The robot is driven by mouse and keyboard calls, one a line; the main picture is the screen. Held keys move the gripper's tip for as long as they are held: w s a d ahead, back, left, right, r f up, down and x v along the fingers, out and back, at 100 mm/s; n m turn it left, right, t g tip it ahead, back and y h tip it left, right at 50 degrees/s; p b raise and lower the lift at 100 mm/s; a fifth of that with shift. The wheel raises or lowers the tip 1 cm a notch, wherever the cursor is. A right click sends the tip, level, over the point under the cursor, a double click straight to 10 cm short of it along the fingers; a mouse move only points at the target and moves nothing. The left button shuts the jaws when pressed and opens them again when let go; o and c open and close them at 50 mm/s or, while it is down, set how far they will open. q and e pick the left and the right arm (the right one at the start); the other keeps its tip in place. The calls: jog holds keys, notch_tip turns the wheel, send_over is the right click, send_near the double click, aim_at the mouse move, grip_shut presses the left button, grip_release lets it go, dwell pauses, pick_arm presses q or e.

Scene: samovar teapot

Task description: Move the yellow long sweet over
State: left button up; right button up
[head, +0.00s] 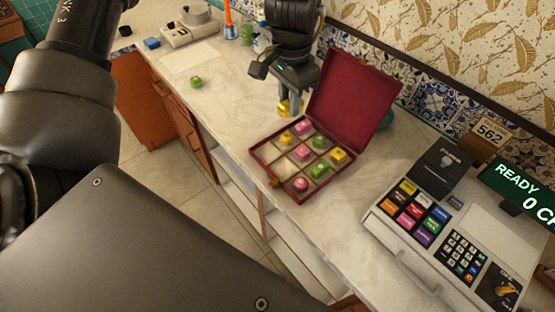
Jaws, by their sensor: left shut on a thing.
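My left gripper (289,103) points down just behind the far left corner of an open maroon sweet box (262,153). It is shut on a yellow sweet (283,107), which I take to be the yellow long sweet; the fingers partly cover it. The sweet looks outside the box, over the counter; I cannot tell whether it touches the surface. The box's divided tray holds several pink, green and yellow sweets, and at least one compartment at the front left looks empty. The raised lid (350,105) leans back at the right. My right gripper is not in view.
A round green sweet (196,82) lies on the pale marble counter (235,92) to the left. A paper sheet (190,57) and a scale (190,30) are farther back. A cash register (440,215) fills the right end. The counter before the box is clear.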

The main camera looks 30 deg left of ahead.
pick_arm(q)
jog(key=s+a+f+m+p, duration=0.1)
jog(key=s+f+m+p, duration=0.3)
jog(key=m, duration=0.8)
jog(key=s+f+m+p, duration=0.25)
jog(key=s+m, duration=0.35)
jog(key=m, duration=0.5)
jog(key=s+a+f+m+p, duration=0.15)
jog(key=s+m+p, duration=0.25)
jog(key=m, duration=0.8)
jog(key=b, duration=0.7)
send_over(284, 169)
jog(key=f, duration=1)
jog(key=shift+s+f, duration=0.15)
jog(key=shift+s, duration=0.05)
jog(key=shift+w+f, duration=0.2)
jog(key=shift+f, duration=0.15)
notch_tip(284, 169, down, 3)
jog(key=shift+r+p, duration=0.15)
jog(key=shift+p, duration=0.45)
